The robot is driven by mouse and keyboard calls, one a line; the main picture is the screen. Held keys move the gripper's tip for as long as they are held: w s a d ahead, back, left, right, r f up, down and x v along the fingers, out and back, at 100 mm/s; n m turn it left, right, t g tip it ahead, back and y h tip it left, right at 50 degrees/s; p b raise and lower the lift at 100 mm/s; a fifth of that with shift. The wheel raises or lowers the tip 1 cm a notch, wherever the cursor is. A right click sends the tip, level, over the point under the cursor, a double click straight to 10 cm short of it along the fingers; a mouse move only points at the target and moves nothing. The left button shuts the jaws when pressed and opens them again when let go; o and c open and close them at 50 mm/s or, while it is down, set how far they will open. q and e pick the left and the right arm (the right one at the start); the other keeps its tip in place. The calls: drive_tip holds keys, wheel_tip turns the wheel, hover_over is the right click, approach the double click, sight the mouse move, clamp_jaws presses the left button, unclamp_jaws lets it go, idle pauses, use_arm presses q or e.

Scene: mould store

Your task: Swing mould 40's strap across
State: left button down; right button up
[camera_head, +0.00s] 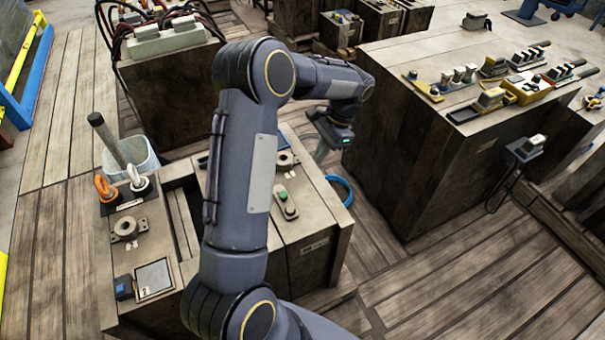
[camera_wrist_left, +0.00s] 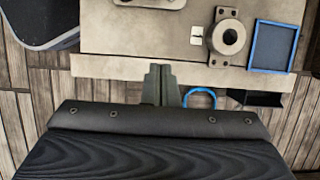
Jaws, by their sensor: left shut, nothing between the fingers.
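The two halves of a wooden mould-like block stand under my arm, a left part (camera_head: 160,228) and a right part (camera_head: 317,222). I cannot read a number 40 on any label, nor pick out a strap for certain. A blue loop (camera_head: 340,188) hangs at the right part's far right side; a blue loop also shows in the left wrist view (camera_wrist_left: 200,97), just right of the fingertips. My left gripper (camera_head: 322,150) is beyond the right part, its fingers shut and empty. In the left wrist view its fingertips (camera_wrist_left: 160,82) are at the block's edge.
The block top carries a metal ring fitting (camera_wrist_left: 228,38) and a blue-edged square tray (camera_wrist_left: 273,46). A green-buttoned box (camera_head: 286,204) lies on the right part. A large wooden bench (camera_head: 405,130) with clamps stands to the right. Plank floor between is clear.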

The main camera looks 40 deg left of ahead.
sight(291, 194)
use_arm(q)
drive_tip(key=b+x, duration=0.1)
drive_tip(key=x, duration=0.9)
drive_tip(key=shift+s, duration=0.1)
drive_tip(key=shift+s+a+r, duration=0.1)
drive_tip(key=shift+s+a, duration=0.3)
drive_tip(key=shift+s, duration=0.4)
drive_tip(key=shift+s+a+r, duration=0.1)
drive_tip(key=shift+s+a, duration=0.35)
drive_tip(key=shift+s, duration=0.4)
